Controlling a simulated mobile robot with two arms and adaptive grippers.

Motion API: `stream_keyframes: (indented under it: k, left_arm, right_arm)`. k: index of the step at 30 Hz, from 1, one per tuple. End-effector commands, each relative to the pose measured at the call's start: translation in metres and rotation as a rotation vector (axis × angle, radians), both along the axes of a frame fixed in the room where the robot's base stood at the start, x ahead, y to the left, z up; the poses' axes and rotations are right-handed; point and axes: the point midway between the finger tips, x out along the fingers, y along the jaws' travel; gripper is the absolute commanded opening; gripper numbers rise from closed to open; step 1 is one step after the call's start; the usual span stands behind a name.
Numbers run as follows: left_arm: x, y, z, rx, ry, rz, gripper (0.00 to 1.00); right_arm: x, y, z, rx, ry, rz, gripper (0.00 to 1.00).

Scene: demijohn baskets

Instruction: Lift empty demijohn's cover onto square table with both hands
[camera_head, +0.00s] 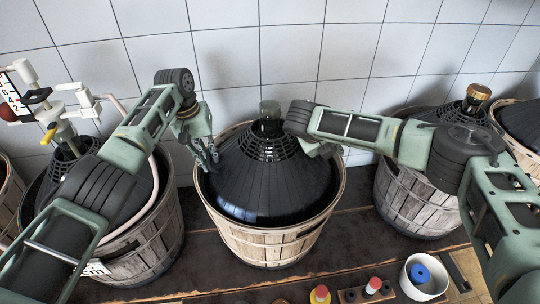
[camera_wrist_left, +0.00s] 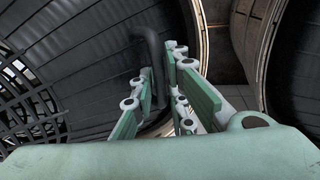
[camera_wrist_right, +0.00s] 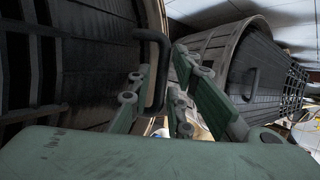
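The black ribbed cover (camera_head: 265,190) sits over the middle demijohn, inside a wooden slatted basket (camera_head: 265,247). My left gripper (camera_head: 210,160) is at the cover's left rim. In the left wrist view a dark bent handle (camera_wrist_left: 156,62) on the cover runs between its parted fingers (camera_wrist_left: 162,105). My right gripper (camera_head: 329,152) is at the right rim, its fingertips partly hidden. In the right wrist view another dark handle (camera_wrist_right: 157,75) lies between its parted fingers (camera_wrist_right: 160,100). I cannot make out a square table.
A covered demijohn with a cork-coloured cap (camera_head: 479,92) stands in a basket (camera_head: 415,200) on the right. Another basket (camera_head: 150,245) with white tubing stands on the left. A white bowl (camera_head: 423,292) and red-topped small items (camera_head: 373,285) are in front.

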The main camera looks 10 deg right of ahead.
Motion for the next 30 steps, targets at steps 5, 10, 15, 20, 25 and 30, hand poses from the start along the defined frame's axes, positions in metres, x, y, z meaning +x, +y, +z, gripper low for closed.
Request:
stream_keyframes:
  k: [5,10,15,20,25,30]
  left_arm:
    - [0.000,0.000,0.000,0.000,0.000,0.000,0.01]
    - [0.000,0.000,0.000,0.000,0.000,0.001,0.00]
    - [0.000,0.000,0.000,0.000,0.000,0.001,0.00]
    - [0.000,0.000,0.000,0.000,0.000,0.001,0.00]
    - [0.000,0.000,0.002,0.000,-0.001,0.000,0.00]
    - [0.000,0.000,0.011,0.000,-0.002,0.000,0.00]
  right_arm:
    - [0.000,0.000,0.000,0.000,0.000,0.000,0.05]
    - [0.000,0.000,0.000,0.001,0.000,0.000,0.00]
    - [0.000,0.000,0.000,0.000,0.001,0.001,0.00]
    - [0.000,0.000,0.000,0.000,0.001,0.001,0.00]
    - [0.000,0.000,0.002,0.000,0.000,0.001,0.00]
    - [0.000,0.000,0.011,-0.001,0.000,0.002,0.00]
